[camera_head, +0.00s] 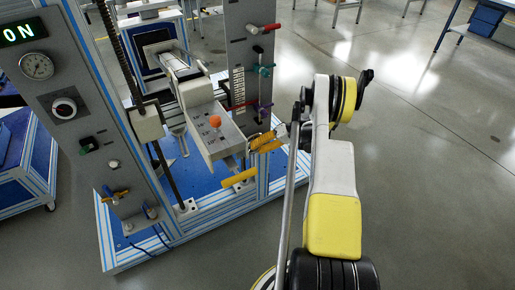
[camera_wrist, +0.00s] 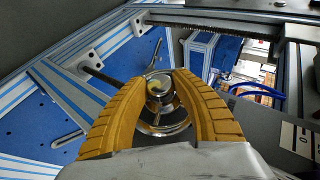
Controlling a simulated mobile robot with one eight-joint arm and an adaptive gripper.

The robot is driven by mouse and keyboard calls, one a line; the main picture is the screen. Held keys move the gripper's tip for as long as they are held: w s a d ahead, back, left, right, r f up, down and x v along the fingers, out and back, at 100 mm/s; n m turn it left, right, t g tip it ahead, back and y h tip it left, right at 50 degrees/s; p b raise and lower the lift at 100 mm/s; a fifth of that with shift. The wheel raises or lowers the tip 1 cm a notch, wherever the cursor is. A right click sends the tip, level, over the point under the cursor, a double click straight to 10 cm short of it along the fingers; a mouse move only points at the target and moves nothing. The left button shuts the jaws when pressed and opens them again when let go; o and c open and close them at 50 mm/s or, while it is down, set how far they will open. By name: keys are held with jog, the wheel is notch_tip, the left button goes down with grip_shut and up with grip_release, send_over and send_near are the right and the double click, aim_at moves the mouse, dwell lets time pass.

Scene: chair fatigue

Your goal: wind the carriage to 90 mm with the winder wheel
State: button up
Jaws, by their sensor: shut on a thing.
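My gripper (camera_head: 264,142) has yellow ribbed fingers and is low at the right column of the test rig. In the wrist view my gripper (camera_wrist: 160,90) has its fingers on either side of a shiny metal wheel with spokes and a round hub, the winder wheel (camera_wrist: 158,128), and is shut on it. In the head view my fingers hide the wheel. A grey block with an orange knob (camera_head: 215,121), which looks like the carriage (camera_head: 204,116), sits between the two columns. A marked scale (camera_head: 237,88) runs up the right column; its figures are too small to read.
The left column (camera_head: 75,110) carries a lit "ON" display (camera_head: 20,32), a dial gauge (camera_head: 37,66) and several knobs. Coloured clamps (camera_head: 263,70) stick out from the right column. Open floor lies to the right.

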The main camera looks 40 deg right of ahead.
jog(key=shift+y, duration=0.5)
jog(key=shift+t, duration=0.3)
jog(key=o, duration=1.2)
jog(key=shift+a, duration=0.1)
jog(key=v, duration=1.2)
jog(key=shift+d+f, duration=0.2)
jog(key=shift+d, duration=0.05)
jog(key=shift+w, duration=0.1)
